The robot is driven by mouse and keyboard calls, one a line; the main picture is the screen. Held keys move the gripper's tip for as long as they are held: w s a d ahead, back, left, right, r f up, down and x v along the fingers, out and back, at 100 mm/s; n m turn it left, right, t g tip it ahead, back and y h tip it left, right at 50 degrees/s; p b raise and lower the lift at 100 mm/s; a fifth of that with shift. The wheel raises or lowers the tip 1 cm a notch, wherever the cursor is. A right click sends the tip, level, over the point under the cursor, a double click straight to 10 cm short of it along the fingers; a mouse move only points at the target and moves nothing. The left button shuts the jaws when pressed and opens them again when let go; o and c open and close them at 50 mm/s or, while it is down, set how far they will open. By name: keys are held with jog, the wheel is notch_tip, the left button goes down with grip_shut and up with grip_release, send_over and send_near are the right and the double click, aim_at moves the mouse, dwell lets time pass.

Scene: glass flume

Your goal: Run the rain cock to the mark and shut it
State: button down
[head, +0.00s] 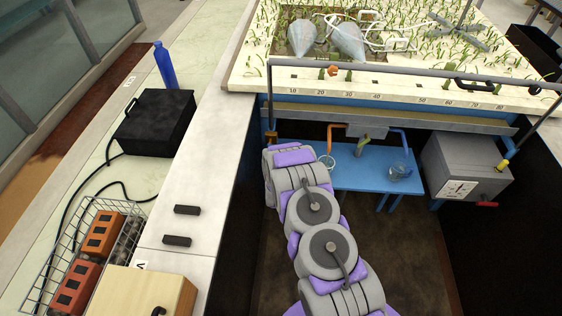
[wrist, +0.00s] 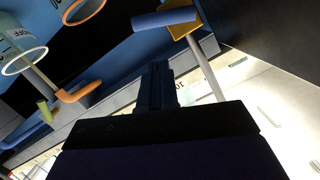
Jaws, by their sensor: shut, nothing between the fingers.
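A yellow-orange cock body (wrist: 190,31) with a blue lever (wrist: 164,18) sits on a grey pipe (wrist: 207,78) in the wrist view. It looks like the small orange fitting (head: 271,137) on the left upright pipe in the head view. I cannot tell for certain that this is the rain cock. My gripper (wrist: 157,68) is shut and empty, with its dark fingers pointing towards the lever and apparently apart from it. In the head view the arm's purple-grey end hides the fingers. I cannot make out which mark is meant; a numbered scale (head: 345,93) runs along the tray's front edge.
A blue bench (head: 350,180) under the planted tray (head: 243,80) carries a glass jar (head: 400,171). A grey box (head: 450,160) with a dial stands right. Dark walls flank the arm.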

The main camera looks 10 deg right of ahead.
jog(key=shift+w+a+f+b, duration=0.1)
jog(key=shift+w+f+b, duration=0.1)
jog(key=shift+w+f, duration=0.75)
jog(key=shift+w+f+b, duration=0.2)
jog(key=shift+w+f, duration=0.55)
jog(key=shift+w, duration=0.35)
jog(key=shift+s, duration=0.1)
